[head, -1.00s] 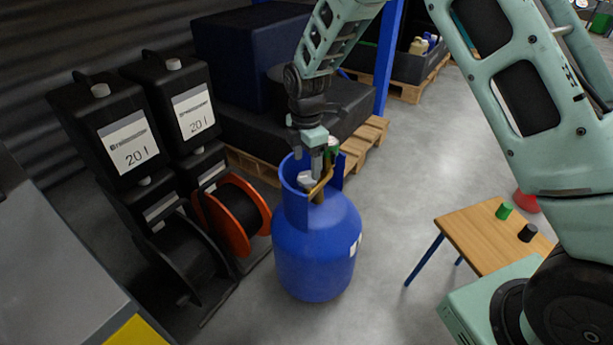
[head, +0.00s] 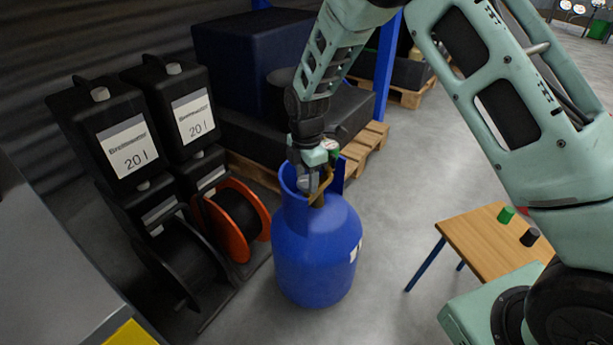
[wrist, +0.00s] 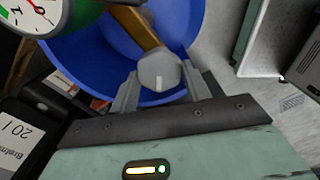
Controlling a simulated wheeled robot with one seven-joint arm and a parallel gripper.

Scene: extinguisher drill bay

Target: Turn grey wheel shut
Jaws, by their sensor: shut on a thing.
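The blue gas cylinder (head: 318,262) stands upright on the floor, with an open blue collar around its brass valve (head: 319,198). The grey wheel (wrist: 158,72) is a small round knob with a pale mark line, on the end of the brass valve body (wrist: 133,28) in the wrist view. My gripper (wrist: 170,82) has one finger on each side of the wheel and is shut on it. In the head view my gripper (head: 308,178) reaches down inside the collar and largely hides the wheel. A dial gauge (wrist: 36,10) sits beside the valve.
Black 20 l canisters (head: 122,132) and an orange-rimmed reel (head: 236,220) stand close left of the cylinder. A wooden pallet (head: 362,150) with dark crates is behind. A small wooden table (head: 480,240) with a green and a black knob stands right. Floor between is clear.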

